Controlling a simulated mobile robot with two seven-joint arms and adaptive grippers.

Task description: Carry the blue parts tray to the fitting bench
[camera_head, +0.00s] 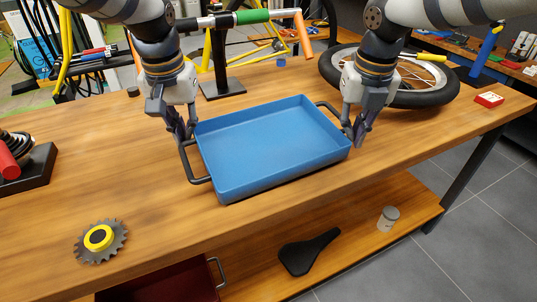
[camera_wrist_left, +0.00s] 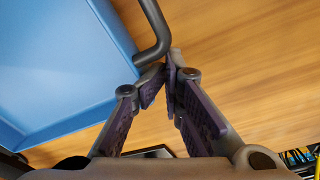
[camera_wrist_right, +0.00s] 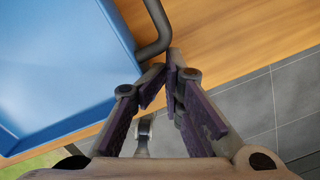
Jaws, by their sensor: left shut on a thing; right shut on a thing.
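The blue parts tray (camera_head: 272,148) is empty and level over the wooden bench. I cannot tell whether it rests on the top or hangs slightly above it. It has a dark bar handle at each end. My left gripper (camera_head: 184,132) is shut on the left handle (camera_head: 192,170); the left wrist view shows its fingertips (camera_wrist_left: 170,72) closed at the handle bar (camera_wrist_left: 153,28) beside the tray wall (camera_wrist_left: 112,30). My right gripper (camera_head: 356,134) is shut on the right handle; its fingertips (camera_wrist_right: 171,70) meet at that bar (camera_wrist_right: 158,25) in the right wrist view.
A spoked wheel (camera_head: 440,92) lies behind the right handle. A repair stand base (camera_head: 222,88) stands behind the tray. A chainring (camera_head: 88,250) lies front left, a red box (camera_head: 489,98) at right. A saddle (camera_head: 308,250) and a jar (camera_head: 388,218) are on the lower shelf.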

